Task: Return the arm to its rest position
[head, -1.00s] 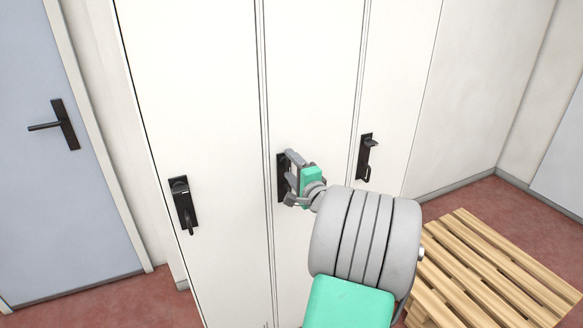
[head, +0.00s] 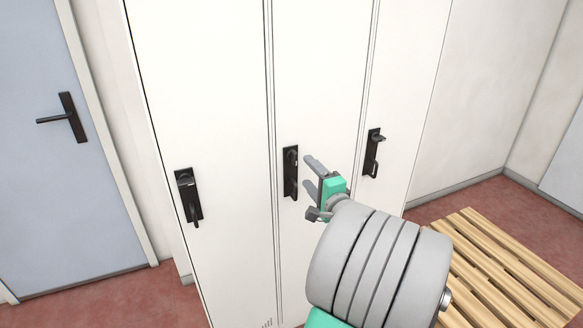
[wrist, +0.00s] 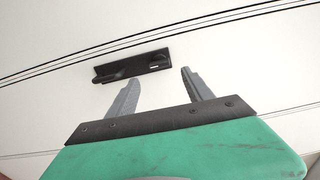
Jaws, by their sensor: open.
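My gripper (head: 312,175) is in front of the white lockers in the head view, just right of the middle locker's black handle (head: 290,173). Its two grey fingers are spread and nothing is between them. In the wrist view my gripper (wrist: 160,95) shows both fingers apart, with the black handle (wrist: 132,67) beyond the fingertips and a strip of white door between. The gripper appears clear of the handle. The middle locker door (head: 315,70) looks shut.
The left locker has a black handle (head: 188,195) and the right locker has another (head: 373,152). A wooden slatted pallet (head: 500,270) lies on the red floor at the right. A blue-grey door (head: 60,190) stands at the left.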

